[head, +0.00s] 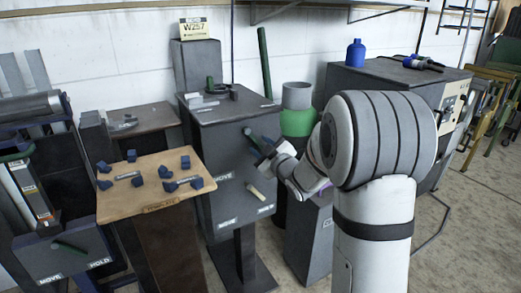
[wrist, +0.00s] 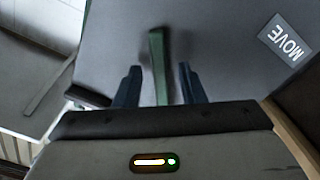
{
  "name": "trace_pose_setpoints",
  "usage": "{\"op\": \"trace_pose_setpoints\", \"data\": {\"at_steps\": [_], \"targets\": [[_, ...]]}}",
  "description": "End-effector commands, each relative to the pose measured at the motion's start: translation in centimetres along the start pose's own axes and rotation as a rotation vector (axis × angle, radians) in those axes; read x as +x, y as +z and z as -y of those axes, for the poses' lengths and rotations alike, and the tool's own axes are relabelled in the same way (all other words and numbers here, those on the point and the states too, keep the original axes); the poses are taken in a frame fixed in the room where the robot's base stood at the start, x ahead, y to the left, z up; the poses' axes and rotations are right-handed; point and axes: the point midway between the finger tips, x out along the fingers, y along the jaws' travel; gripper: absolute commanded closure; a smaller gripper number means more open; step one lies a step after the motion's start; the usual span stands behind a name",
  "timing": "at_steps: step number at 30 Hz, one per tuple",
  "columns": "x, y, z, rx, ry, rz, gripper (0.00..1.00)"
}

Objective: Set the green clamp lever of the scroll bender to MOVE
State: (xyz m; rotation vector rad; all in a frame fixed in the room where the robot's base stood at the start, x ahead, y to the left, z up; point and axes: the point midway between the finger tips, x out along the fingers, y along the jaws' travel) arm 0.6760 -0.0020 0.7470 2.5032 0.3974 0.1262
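The grey cabinet-like machine (head: 222,150) stands at the middle of the head view. A green lever (head: 251,138) sticks out of its front face, high on the right. In the wrist view the green lever (wrist: 158,65) lies between the two dark blue fingers of my gripper (wrist: 157,78), with a gap on each side. The fingers are open. A MOVE label (wrist: 286,40) shows rotated at the right of the wrist view. My gripper also shows in the head view (head: 266,152), right beside the lever. Whether it touches the lever cannot be told.
Another green lever (head: 70,247) is on the left machine. A wooden table (head: 150,208) with blue blocks stands left. A green-and-grey cylinder (head: 298,121) stands behind my gripper.

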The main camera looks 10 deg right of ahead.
Motion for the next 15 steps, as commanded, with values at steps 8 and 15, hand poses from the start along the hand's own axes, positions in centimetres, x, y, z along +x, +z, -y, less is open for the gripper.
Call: {"op": "trace_pose_setpoints", "data": {"at_steps": [8,15], "targets": [[0.44,0.0,-0.01,0.0,0.0,0.001,0.64],[0.4,0.02,-0.03,0.0,0.0,0.001,0.79]]}}
